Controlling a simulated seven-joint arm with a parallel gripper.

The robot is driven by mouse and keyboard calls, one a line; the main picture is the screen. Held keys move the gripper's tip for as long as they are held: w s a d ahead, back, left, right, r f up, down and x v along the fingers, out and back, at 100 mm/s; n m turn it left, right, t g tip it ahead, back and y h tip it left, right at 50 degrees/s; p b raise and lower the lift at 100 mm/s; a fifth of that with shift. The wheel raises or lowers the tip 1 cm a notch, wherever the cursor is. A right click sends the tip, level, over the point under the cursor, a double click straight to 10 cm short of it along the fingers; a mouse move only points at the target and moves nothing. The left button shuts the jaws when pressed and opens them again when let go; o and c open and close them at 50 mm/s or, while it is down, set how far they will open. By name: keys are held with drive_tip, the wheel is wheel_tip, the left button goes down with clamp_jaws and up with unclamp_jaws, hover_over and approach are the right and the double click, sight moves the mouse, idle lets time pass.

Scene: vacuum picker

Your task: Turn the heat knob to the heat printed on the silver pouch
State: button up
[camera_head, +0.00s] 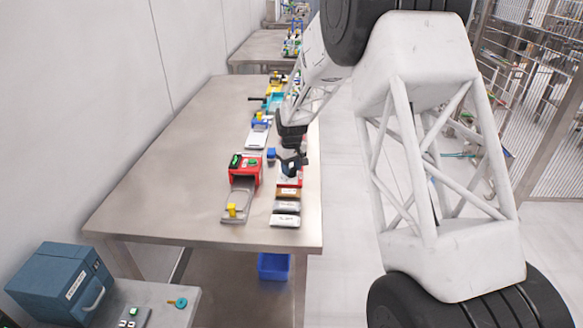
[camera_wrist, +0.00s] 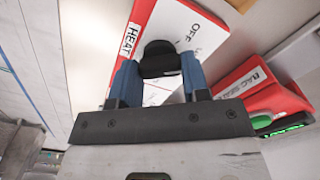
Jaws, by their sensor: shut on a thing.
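The heat knob (camera_wrist: 158,64) is black and sits on a white panel (camera_wrist: 182,18) with red sides, marked HEAT and OFF; other print on it is partly hidden. My gripper (camera_wrist: 160,58) is shut on the knob, one blue finger on each side. In the head view my gripper (camera_head: 291,163) is over the panel (camera_head: 290,182) near the table's right edge. Several flat pouches lie in a row in front of it: a brown one (camera_head: 288,193), a grey one that looks silver (camera_head: 286,207) and a whitish one (camera_head: 285,221). Their print is too small to read.
A red sealer (camera_head: 245,171) with green parts stands left of the panel, a grey tray (camera_head: 238,205) with a yellow piece in front of it. Other items line the table behind my gripper. The left of the table (camera_head: 180,170) is clear. A blue bin (camera_head: 274,266) is below.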

sight(291, 168)
drive_tip(key=shift+m, duration=1.3)
drive_tip(key=o, duration=0.9)
drive_tip(key=shift+r, duration=0.1)
drive_tip(key=shift+r, duration=3.85)
